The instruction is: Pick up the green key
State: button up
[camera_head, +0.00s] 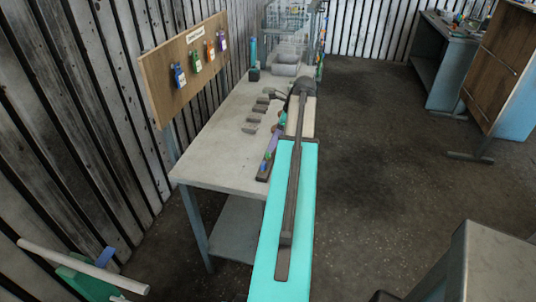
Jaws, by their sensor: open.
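The green key (196,62) hangs on the upright wooden board (162,101) at the left, between a blue key (179,76) and an orange key (210,50). It is small in the picture and nothing covers it. My gripper (271,93) is at the far end of my turquoise and dark arm, over the workbench. It is open, and I see nothing between its fingers. It is to the right of the board, well apart from the green key.
A purple key (223,41) hangs at the board's right end. The bench's front left is clear. Another bench (437,75) stands at the far right.

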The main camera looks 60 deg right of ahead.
aim_at(270, 157)
jog(key=shift+f, duration=0.1)
dwell(0.3)
jog(key=shift+p+x, duration=0.9)
jog(key=shift+x, duration=0.45)
jog(key=shift+p+x, duration=0.3)
jog(key=shift+x, duration=0.9)
jog(key=shift+s+a, duration=0.1)
jog(key=shift+s, duration=0.05)
jog(key=shift+c, duration=0.3)
jog(key=c, duration=1.1)
